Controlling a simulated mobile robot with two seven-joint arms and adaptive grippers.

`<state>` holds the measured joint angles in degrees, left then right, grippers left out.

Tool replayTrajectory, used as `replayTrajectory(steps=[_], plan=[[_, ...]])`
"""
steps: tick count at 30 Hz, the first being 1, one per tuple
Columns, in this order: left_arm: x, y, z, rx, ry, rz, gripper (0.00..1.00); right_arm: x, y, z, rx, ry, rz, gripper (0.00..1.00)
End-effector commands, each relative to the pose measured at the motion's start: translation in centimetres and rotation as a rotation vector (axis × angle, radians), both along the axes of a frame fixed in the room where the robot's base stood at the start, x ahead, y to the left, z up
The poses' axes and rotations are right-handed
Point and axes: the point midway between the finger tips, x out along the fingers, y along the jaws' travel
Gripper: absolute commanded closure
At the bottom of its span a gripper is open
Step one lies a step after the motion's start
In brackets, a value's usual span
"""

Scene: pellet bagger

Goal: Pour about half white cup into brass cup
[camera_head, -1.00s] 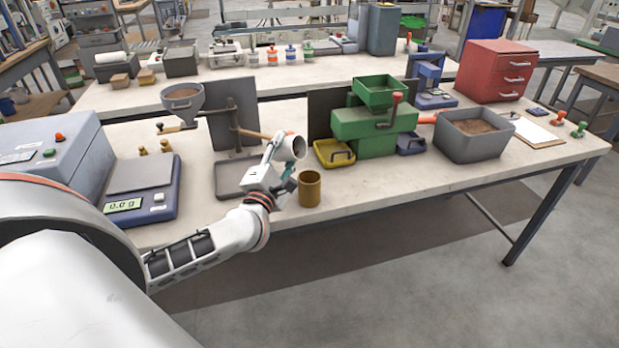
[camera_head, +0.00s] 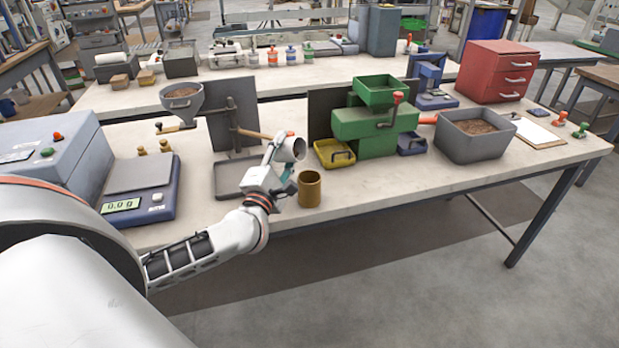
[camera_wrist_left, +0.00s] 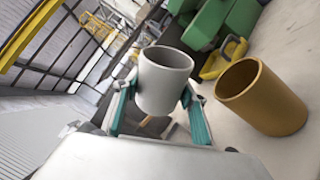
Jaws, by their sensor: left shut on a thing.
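The white cup (camera_head: 291,150) is held in my left gripper (camera_head: 275,158) above the bench, tilted with its mouth toward the right in the head view. In the left wrist view the white cup (camera_wrist_left: 164,80) sits between the teal fingers of my left gripper (camera_wrist_left: 160,112); the wall inside its mouth looks grey and I see no contents. The brass cup (camera_head: 309,189) stands upright on the bench near the front edge, just right of and below the white cup, apart from it. It also shows in the left wrist view (camera_wrist_left: 262,98). My right gripper is not in view.
A grey tray (camera_head: 226,192) lies behind my left gripper. A scale (camera_head: 141,188) reading 0.0 g stands at left. A green machine (camera_head: 375,125) with a yellow tray (camera_head: 334,154) and a grey bin (camera_head: 473,140) of brown pellets stand at right. Bench right of the brass cup is clear.

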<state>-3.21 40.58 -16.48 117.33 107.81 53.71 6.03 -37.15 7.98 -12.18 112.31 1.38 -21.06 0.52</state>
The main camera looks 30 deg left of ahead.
Motion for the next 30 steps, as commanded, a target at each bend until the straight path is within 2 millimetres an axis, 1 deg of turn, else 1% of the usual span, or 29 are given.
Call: replayTrajectory(steps=[11,30], plan=[[0.0,0.0,-0.1,0.027,0.0,0.001,0.82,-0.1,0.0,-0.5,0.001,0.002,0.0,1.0],[0.0,-0.4,0.2,0.069,0.003,0.0,0.82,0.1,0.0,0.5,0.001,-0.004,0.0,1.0]])
